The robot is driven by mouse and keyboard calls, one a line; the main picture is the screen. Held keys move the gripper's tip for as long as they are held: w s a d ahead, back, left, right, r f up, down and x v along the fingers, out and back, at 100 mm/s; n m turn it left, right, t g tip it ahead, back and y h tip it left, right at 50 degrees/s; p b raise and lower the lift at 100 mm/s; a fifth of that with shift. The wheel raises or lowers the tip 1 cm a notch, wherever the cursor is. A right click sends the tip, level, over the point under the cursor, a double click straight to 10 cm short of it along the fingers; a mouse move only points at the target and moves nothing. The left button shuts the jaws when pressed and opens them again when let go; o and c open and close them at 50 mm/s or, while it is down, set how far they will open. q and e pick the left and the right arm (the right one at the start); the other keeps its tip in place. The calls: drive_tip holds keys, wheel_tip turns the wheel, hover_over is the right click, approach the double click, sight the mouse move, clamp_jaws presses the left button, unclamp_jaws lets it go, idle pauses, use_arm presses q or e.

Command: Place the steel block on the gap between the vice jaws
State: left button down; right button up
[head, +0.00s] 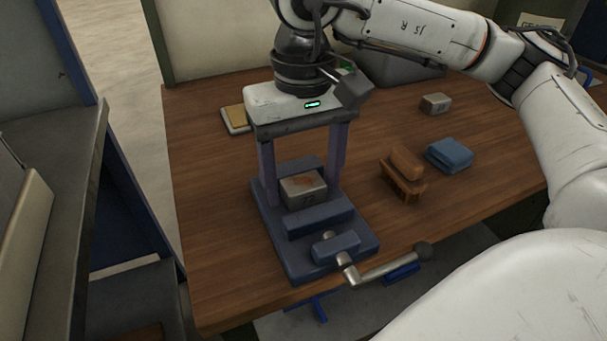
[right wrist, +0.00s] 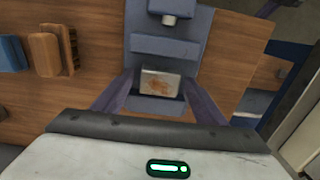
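The steel block (head: 304,190), grey with a rusty patch on top, sits at the blue vice (head: 318,219), between the rear and front jaws. Its top shows above the front jaw; how it rests underneath is hidden. It also shows in the right wrist view (right wrist: 160,84). My right gripper (head: 302,188) points down over the vice. Its two purple fingers are wide apart, one on each side of the block, with visible gaps to it in the right wrist view (right wrist: 160,88). My left gripper is not in view.
A wooden brush (head: 404,172), a folded blue cloth (head: 450,155) and a smaller grey block (head: 435,103) lie right of the vice on the wooden table (head: 215,270). The vice handle (head: 385,267) sticks out at the front edge.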

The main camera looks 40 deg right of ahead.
sight(303, 183)
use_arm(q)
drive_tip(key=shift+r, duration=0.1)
use_arm(e)
drive_tip(key=shift+r, duration=0.1)
drive_tip(key=shift+r+p, duration=0.25)
drive_tip(key=shift+p, duration=0.05)
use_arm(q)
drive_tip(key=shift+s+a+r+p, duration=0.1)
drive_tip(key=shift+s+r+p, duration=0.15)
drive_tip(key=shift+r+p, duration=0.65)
use_arm(e)
wheel_tip(303, 183, up, 12)
drive_tip(key=shift+f, duration=0.15)
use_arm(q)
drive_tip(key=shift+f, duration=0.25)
use_arm(e)
drive_tip(key=shift+f, duration=0.1)
